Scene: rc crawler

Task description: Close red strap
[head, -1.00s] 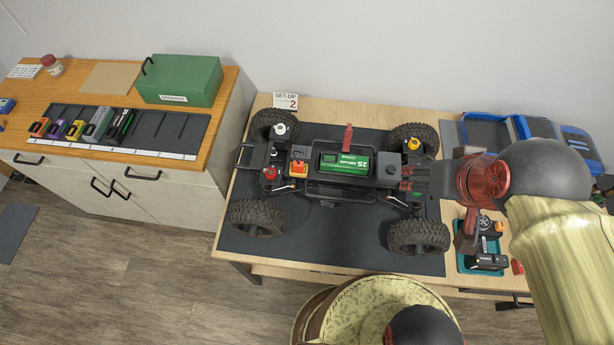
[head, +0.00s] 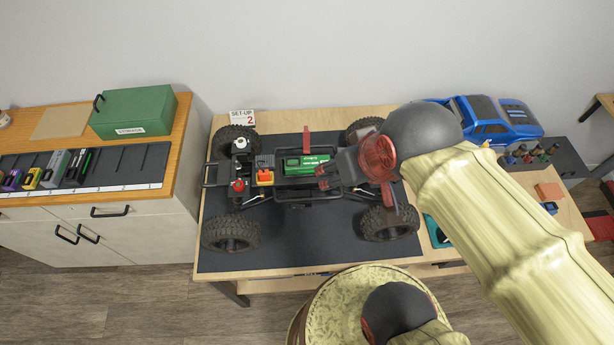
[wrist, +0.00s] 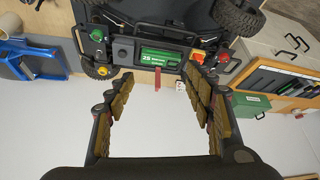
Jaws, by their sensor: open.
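The red strap (head: 306,140) stands out from the wall side of the battery tray on the crawler chassis (head: 290,190). It is open and does not lie across the green battery (head: 300,163). In the wrist view the strap (wrist: 157,78) shows between the finger ends, beside the green battery (wrist: 160,57). My gripper (head: 323,176) is over the right end of the battery in the head view and hides part of it. In the wrist view my gripper (wrist: 156,76) has its fingers spread, with nothing held. I cannot tell its exact height above the strap.
The crawler's big tyres (head: 232,232) stand on a dark mat (head: 300,245) on the wooden table. An orange block (head: 264,177) sits left of the battery. A blue car body (head: 490,120) lies at the back right. A green storage box (head: 135,112) stands on the left cabinet.

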